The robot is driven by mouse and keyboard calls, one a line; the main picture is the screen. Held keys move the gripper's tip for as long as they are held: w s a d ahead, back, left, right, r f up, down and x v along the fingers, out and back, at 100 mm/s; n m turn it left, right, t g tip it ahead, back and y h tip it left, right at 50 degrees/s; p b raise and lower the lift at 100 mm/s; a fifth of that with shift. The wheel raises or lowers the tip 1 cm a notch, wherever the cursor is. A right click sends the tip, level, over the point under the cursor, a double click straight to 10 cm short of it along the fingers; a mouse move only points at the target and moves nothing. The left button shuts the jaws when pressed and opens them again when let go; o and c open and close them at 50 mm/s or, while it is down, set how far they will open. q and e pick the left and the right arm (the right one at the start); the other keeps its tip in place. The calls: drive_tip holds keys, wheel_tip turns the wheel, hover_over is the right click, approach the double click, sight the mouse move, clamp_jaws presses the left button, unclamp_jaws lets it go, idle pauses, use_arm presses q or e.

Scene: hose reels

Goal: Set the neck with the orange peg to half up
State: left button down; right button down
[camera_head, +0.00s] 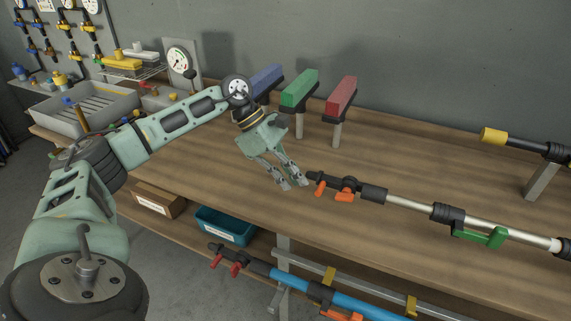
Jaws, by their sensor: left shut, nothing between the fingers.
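A pole tool lies along the workbench, with a black neck (318,178) at its left end. An orange peg (320,188) sticks down from this neck, and an orange lever (344,196) sits just right of it. The neck looks roughly in line with the pole. My left gripper (294,185) is shut and empty, its fingertips just left of the neck's tip. I cannot tell whether they touch it. My right gripper is out of view.
A green handle (480,236) hangs farther along the pole. A blue pole (345,302) with red pegs (237,268) is below the bench's front edge. Blue (266,77), green (300,88) and red (341,94) blocks on posts stand behind. A teal bin (225,227) sits below.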

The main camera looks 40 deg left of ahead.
sight(329, 186)
use_arm(q)
drive_tip(key=shift+x, duration=2.2)
drive_tip(key=shift+r+p, duration=0.2)
drive_tip(key=shift+p, duration=0.2)
drive_tip(key=shift+r+y+p, duration=0.3)
drive_tip(key=shift+p, duration=0.05)
drive_tip(key=shift+r, duration=0.2)
